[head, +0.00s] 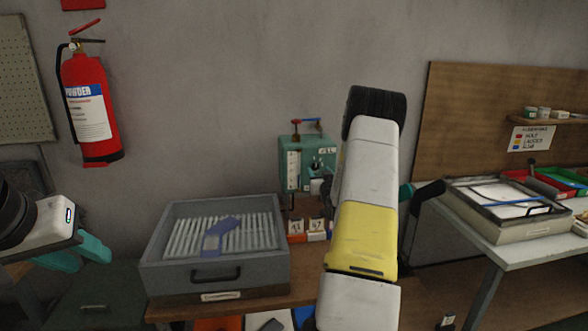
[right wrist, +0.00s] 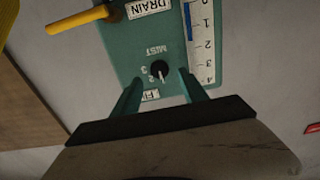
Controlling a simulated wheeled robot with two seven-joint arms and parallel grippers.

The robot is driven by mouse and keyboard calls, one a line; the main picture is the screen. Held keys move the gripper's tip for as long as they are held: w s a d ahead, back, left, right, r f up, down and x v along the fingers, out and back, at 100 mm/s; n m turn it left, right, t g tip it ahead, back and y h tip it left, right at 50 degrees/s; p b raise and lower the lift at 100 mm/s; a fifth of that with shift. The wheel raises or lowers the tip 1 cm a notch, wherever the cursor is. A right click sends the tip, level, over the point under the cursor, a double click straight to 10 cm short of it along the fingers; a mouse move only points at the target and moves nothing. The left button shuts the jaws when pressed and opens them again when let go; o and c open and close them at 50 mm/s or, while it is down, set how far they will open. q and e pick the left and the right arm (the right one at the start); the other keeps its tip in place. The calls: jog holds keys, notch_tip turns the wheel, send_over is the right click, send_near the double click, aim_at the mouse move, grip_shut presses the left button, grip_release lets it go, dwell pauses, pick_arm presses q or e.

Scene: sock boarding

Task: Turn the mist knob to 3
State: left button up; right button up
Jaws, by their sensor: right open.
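The mist knob (right wrist: 159,69) is a small black dial with a white pointer on the green box (head: 296,143). In the right wrist view the panel is upside down; figures 3 and 2 show beside the knob. The pointer aims down in that picture, off the 3 and nearer the 2. My right gripper (right wrist: 161,75) is open, with one teal finger on each side of the knob; I cannot tell whether they touch it. In the head view my right arm covers most of that gripper. My left gripper (head: 88,250) is at the far left, apart from the box.
A grey tray (head: 165,255) with white rods and a blue piece stands in front of the box. A yellow handle (right wrist: 80,20) juts out near the drain label. A white scale (right wrist: 203,50) runs beside the knob. A fire extinguisher (head: 88,100) hangs on the left wall.

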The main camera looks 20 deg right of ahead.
aim_at(316, 166)
jog(key=shift+x, duration=2.15)
grip_shut()
